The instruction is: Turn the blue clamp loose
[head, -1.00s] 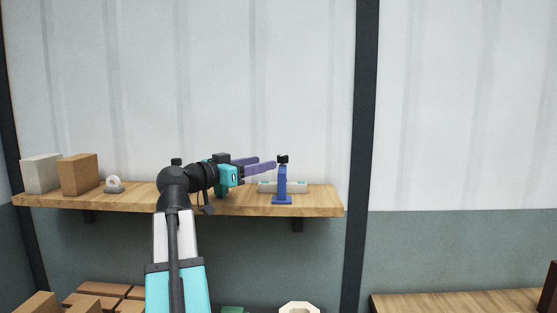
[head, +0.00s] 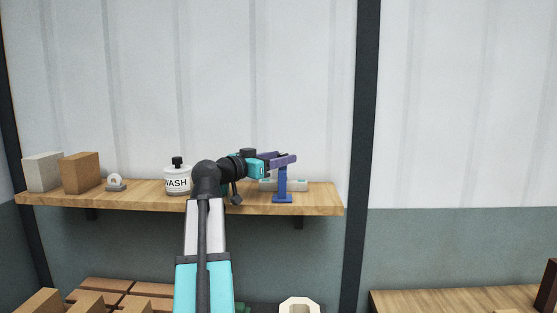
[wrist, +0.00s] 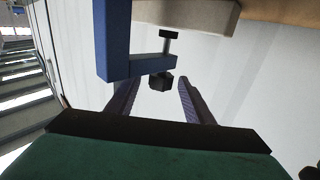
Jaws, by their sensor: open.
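The blue clamp (head: 282,186) stands upright at the right end of the wooden shelf. In the wrist view its blue frame (wrist: 127,66) is at the upper left, with a screw ending in a black knob (wrist: 161,81). My gripper (head: 292,158) is at the top of the clamp, with its purple fingers pointing right. In the wrist view my gripper (wrist: 159,84) is open, and the knob shows between the fingertips with a gap on each side. The fingers hide the knob in the head view.
The wooden shelf (head: 140,199) also holds a pale bar (head: 298,184) behind the clamp, a white WASH bottle (head: 177,181), a small grey-white part (head: 115,182), a brown block (head: 80,173) and a pale block (head: 42,172). The wall is close behind.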

